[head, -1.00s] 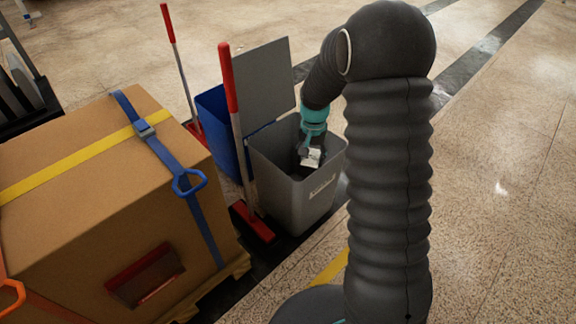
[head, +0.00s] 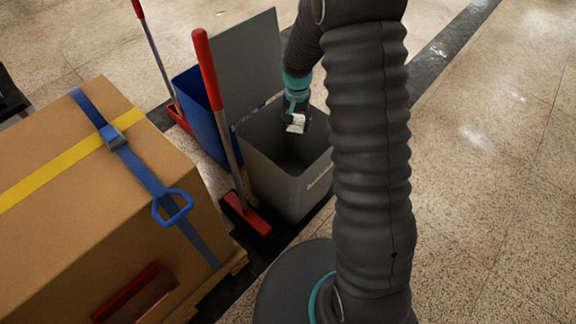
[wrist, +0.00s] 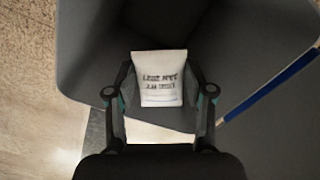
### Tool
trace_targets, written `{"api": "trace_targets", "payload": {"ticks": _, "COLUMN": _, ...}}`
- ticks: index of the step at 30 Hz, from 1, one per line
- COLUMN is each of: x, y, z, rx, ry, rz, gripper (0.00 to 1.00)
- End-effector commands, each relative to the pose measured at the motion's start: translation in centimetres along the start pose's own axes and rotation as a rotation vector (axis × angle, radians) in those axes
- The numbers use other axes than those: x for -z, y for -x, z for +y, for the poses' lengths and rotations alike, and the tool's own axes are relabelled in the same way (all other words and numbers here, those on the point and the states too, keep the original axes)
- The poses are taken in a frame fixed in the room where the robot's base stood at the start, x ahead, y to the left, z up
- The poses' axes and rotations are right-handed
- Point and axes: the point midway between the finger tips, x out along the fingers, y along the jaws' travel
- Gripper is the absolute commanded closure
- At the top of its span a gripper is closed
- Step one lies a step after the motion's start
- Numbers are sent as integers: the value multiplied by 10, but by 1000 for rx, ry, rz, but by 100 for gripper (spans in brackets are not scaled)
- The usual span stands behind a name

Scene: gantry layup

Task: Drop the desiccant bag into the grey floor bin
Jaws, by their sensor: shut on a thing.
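The desiccant bag (wrist: 160,78) is a small white pouch with dark print. My gripper (wrist: 160,97) is shut on it, one finger on each side. In the head view the bag (head: 297,123) shows as a small pale patch below my gripper (head: 297,113). The grey floor bin (head: 305,190) stands open with its grey lid (head: 247,65) raised behind. My gripper and the bag are over the bin's opening, near its back rim. In the wrist view the bin's dark inside (wrist: 225,50) lies behind the bag. The bin's floor is partly hidden.
A blue bin (head: 205,125) stands left of the grey bin. Red-handled brooms (head: 217,110) stand close by its left side. A strapped cardboard box (head: 80,210) on a pallet fills the left. The floor at right (head: 480,190) is clear.

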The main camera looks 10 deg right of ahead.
Motion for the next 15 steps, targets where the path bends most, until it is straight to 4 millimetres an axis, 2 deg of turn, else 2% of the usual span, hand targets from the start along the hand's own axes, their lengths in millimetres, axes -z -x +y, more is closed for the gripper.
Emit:
{"api": "trace_targets", "payload": {"ticks": 1, "x": 0, "y": -10, "z": 1, "rx": -1, "ry": -1, "rz": -2, "gripper": 81}}
{"api": "trace_targets", "payload": {"ticks": 6, "x": 0, "y": -21, "z": 1, "rx": 0, "ry": -2, "rz": -1, "gripper": 81}}
{"api": "trace_targets", "payload": {"ticks": 15, "x": 1, "y": -22, "z": 2, "rx": 0, "ry": -3, "rz": 0, "gripper": 81}}
